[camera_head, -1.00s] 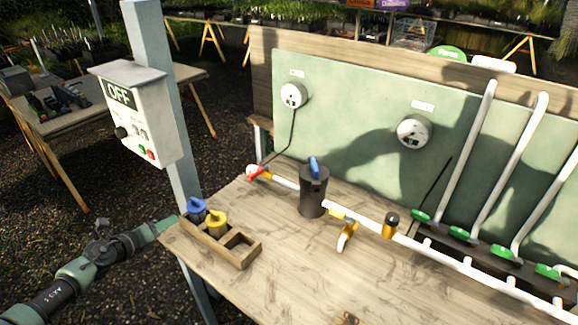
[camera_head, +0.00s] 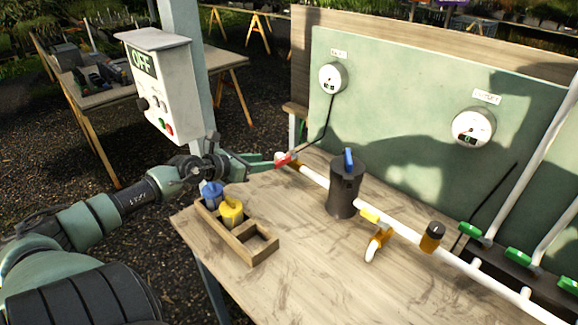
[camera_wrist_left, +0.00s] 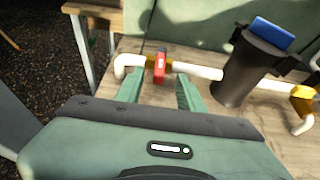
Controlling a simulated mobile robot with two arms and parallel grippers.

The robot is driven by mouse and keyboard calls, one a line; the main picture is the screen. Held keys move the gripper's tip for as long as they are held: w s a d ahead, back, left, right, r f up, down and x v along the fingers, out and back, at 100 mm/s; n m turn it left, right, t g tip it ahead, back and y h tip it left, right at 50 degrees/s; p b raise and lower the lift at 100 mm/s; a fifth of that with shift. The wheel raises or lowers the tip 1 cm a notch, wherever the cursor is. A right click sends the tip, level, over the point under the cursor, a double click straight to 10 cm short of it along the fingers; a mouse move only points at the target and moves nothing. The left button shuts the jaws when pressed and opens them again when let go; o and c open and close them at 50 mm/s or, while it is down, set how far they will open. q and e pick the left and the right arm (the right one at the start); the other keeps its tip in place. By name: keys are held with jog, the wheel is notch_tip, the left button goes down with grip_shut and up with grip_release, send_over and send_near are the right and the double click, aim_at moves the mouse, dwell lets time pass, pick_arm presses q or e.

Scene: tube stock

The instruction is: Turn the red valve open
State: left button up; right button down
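The red valve handle (camera_head: 284,160) sits on the white pipe (camera_head: 314,176) at the left end of the workbench. It also shows in the left wrist view (camera_wrist_left: 160,66), upright on a brass-coloured valve body. My left gripper (camera_head: 268,164) reaches in from the left, with its green fingertips close to the handle. In the left wrist view its two fingers (camera_wrist_left: 160,84) are apart, one on each side of the handle's line, with a gap to each. I cannot tell how far the handle lies between them. My right gripper is not in view.
A black filter canister (camera_head: 344,187) with a blue top stands right of the valve. A wooden holder (camera_head: 262,250) with blue and yellow pieces lies on the workbench (camera_head: 325,265) below my left gripper. A control box reading OFF (camera_head: 160,85) hangs above the forearm. Two gauges are on the green panel.

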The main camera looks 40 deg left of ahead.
aim_at(280, 160)
pick_arm(q)
jog(key=x, duration=0.6)
jog(key=shift+w, duration=0.1)
jog(key=shift+x, duration=0.9)
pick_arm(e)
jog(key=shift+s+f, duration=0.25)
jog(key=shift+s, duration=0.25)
pick_arm(q)
jog(key=shift+c, duration=0.4)
grip_shut()
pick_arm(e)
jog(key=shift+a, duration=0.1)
